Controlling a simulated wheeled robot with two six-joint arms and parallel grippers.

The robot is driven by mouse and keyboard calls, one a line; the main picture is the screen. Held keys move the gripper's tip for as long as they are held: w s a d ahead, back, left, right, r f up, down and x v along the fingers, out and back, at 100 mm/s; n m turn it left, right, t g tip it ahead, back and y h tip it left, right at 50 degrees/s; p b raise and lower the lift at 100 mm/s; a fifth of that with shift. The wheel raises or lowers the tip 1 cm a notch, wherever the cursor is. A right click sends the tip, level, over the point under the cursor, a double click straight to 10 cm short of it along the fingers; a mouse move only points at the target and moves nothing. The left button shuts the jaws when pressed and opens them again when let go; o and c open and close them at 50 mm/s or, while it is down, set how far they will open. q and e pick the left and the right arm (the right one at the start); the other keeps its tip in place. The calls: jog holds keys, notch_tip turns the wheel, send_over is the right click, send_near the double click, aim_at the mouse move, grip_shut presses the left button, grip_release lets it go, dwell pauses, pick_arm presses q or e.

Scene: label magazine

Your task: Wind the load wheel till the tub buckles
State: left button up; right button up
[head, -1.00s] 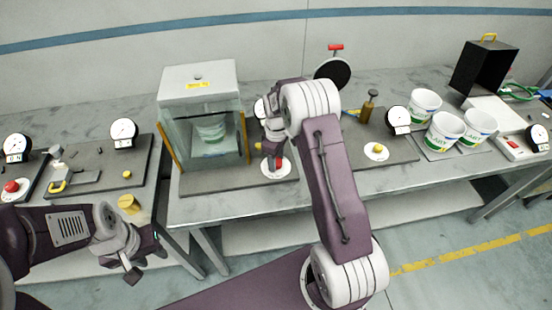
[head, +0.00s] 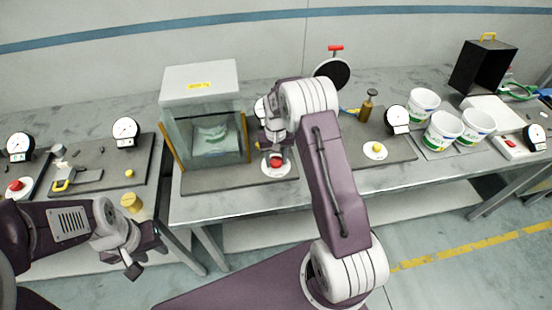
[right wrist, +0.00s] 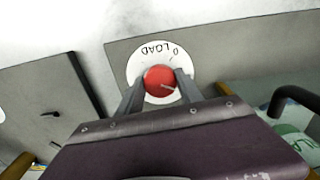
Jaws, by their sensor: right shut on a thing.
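The load wheel is a red knob (right wrist: 160,80) on a white dial marked LOAD (right wrist: 149,53) in the right wrist view. My right gripper (right wrist: 159,86) has a finger on each side of the knob and is shut on it. In the head view the wheel (head: 276,161) sits right of the clear-walled box, mostly under my right gripper (head: 274,152). The tub (head: 211,137) inside the box (head: 200,83) looks squashed and crumpled. My left gripper (head: 135,262) hangs in front of the left table; its fingers are too unclear to judge.
A gauge (head: 260,107) by the box is partly hidden by my right arm. Several white and green tubs (head: 443,130) stand at the right near a black box (head: 484,68). Another gauge (head: 125,130) and a yellow-handled fixture (head: 75,178) are on the left table.

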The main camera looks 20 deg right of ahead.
aim_at(276, 161)
jog(key=shift+w+m, duration=0.1)
jog(key=shift+m, duration=0.5)
jog(key=o, duration=1.4)
jog(key=shift+r, duration=0.1)
notch_tip(276, 161, up, 9)
jog(key=shift+b, duration=0.6)
